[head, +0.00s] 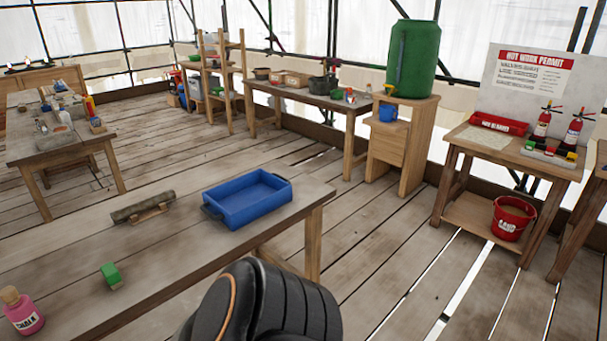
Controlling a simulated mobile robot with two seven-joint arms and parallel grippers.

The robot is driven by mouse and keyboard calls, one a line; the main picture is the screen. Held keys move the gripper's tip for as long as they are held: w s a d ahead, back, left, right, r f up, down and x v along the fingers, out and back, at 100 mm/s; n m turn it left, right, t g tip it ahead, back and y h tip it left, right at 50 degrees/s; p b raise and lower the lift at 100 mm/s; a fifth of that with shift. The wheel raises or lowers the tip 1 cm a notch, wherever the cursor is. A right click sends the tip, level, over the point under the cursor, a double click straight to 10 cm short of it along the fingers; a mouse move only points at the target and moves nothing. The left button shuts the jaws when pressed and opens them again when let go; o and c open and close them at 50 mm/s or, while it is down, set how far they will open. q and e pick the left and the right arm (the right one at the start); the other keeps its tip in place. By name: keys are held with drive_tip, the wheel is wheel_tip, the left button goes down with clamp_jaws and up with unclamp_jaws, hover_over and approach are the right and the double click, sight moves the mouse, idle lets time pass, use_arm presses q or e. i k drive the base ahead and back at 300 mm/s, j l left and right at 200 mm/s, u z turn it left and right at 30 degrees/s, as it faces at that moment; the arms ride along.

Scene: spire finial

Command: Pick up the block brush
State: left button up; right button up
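A small green block with a pale underside (110,276) sits on the near wooden table, left of the blue tray. It may be the block brush, but it is too small to tell for certain. No gripper shows in the head view. A black rounded part of my own body fills the bottom centre and hides part of the floor and the table's near side.
The near table (65,262) also holds a blue tray (247,198), a dark log-like piece (143,207) and a pink bottle (22,312). Behind are benches, a green barrel (412,58) and a fire-point table with a red bucket (512,218). Floor gaps show at right.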

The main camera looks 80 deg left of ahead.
sight(112, 276)
drive_tip(key=u, duration=3.95)
